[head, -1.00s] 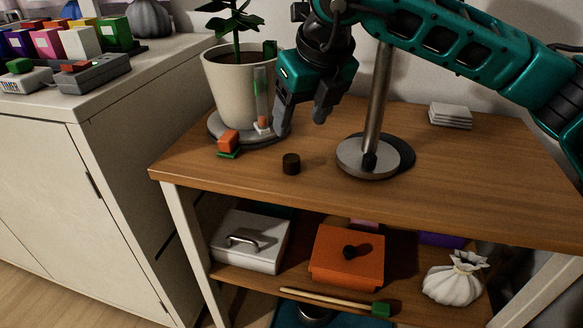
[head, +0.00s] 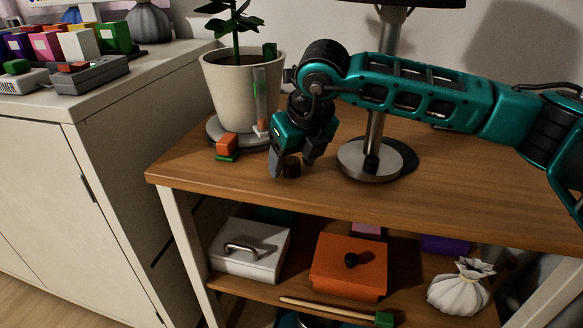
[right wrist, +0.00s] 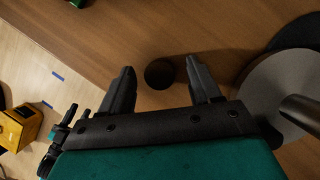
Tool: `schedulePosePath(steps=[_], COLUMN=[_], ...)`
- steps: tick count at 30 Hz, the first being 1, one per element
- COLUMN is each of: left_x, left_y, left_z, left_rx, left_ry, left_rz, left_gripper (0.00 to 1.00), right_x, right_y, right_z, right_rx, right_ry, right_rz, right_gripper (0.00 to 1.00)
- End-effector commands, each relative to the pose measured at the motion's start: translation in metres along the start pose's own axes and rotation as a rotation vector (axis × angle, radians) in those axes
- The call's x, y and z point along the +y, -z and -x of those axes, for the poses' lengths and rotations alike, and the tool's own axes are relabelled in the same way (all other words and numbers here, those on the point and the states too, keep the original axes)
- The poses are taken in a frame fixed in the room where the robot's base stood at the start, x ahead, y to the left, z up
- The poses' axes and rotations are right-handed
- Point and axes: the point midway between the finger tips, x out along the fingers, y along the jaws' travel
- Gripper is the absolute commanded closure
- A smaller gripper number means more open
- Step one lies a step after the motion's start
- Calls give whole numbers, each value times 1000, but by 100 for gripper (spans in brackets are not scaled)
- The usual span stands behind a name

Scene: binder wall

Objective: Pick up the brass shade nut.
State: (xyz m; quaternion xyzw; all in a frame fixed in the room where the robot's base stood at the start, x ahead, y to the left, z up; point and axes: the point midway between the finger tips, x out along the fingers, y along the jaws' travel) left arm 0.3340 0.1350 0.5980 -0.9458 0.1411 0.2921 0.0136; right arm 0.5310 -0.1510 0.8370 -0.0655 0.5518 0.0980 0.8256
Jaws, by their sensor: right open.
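A small dark, short cylinder (head: 291,167) stands on the wooden top near its front edge; it is the only nut-like thing I see, though it looks dark brown rather than brassy. My right gripper (head: 292,171) is open, pointing down, with its fingers on either side of the cylinder. In the right wrist view the cylinder (right wrist: 159,74) shows as a dark disc between the two open fingertips (right wrist: 160,68), with a gap on both sides. I cannot tell the exact height of the fingertips over the wood. My left gripper is not in view.
The lamp's round metal base (head: 357,163) and pole stand close to the right of the gripper. A potted plant (head: 241,92) on a grey saucer and an orange-and-green block (head: 227,146) are to the left. The wooden top (head: 470,195) is clear toward the front right.

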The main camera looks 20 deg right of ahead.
Motion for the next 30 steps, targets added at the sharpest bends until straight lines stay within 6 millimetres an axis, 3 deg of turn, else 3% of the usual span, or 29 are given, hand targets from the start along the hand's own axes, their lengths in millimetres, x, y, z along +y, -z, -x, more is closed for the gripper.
schedulePosePath(steps=[2, 21, 30], left_x=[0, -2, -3], left_y=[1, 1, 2], left_z=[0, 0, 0], left_rx=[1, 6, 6], left_ry=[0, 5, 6], left_rz=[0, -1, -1], left_gripper=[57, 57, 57], right_x=[0, 0, 0], right_y=[0, 0, -2], right_z=[0, 1, 4], right_rx=[0, 0, -1], right_ry=[0, 0, 0], right_rz=[0, -1, -1], right_gripper=[37, 96, 96])
